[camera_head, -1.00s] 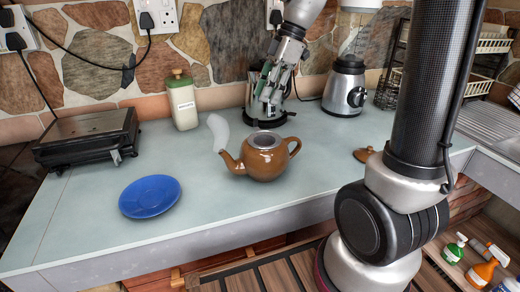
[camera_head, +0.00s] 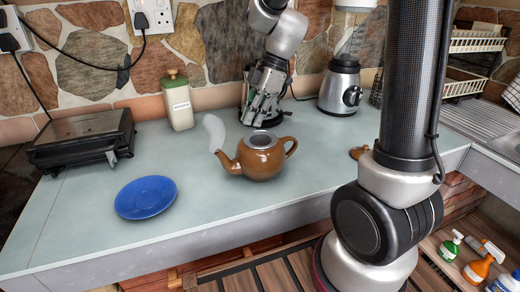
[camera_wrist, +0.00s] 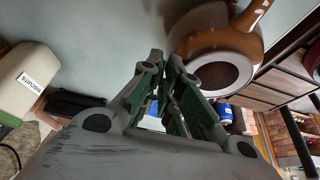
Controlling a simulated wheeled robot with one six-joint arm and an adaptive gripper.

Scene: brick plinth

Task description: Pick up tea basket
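The brown teapot (camera_head: 240,168) stands upright without its lid on the counter. The tea basket (camera_head: 264,140) shows as a grey rim set in the teapot's top opening; its body is hidden inside. My gripper (camera_head: 256,122) points down just behind the teapot, apart from it. In the wrist view, my gripper (camera_wrist: 165,85) has a gap between its green-padded fingers with nothing held. The teapot (camera_wrist: 240,37) is at upper right there, beyond the fingertips, with the tea basket's dark round mouth (camera_wrist: 220,76) facing the camera.
A blue plate (camera_head: 146,197) lies front left. A pale curved shape (camera_head: 214,131) rises by the spout. A brown lid (camera_head: 357,152) is partly hidden by my arm column.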

